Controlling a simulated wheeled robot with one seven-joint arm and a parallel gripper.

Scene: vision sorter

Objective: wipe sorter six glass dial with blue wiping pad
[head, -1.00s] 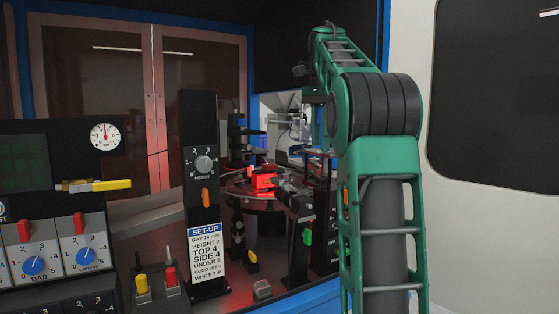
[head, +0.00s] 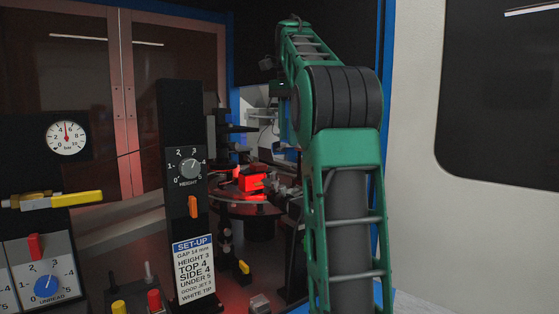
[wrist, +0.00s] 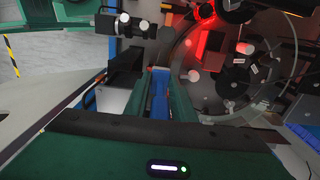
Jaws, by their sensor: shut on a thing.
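My gripper (wrist: 160,82) shows in the wrist view, its two green fingers shut on a narrow blue piece, the blue wiping pad (wrist: 160,95). The glass dial (wrist: 205,105) is a large see-through disc right of the fingers, with dark round hubs and small pale pieces on or under it. I see no contact between pad and dial; the height between them is hard to tell. In the head view the dial (head: 232,209) lies under a red-lit block, partly behind the set-up post. My gripper is hidden there behind my green arm.
A black post with a height knob (head: 190,169) and a set-up card (head: 194,268) stands before the dial. A control panel (head: 45,275) is at the left, with a yellow-handled tool (head: 70,199) above it. In the wrist view, a black camera-like unit (wrist: 122,25) sits beyond the fingers.

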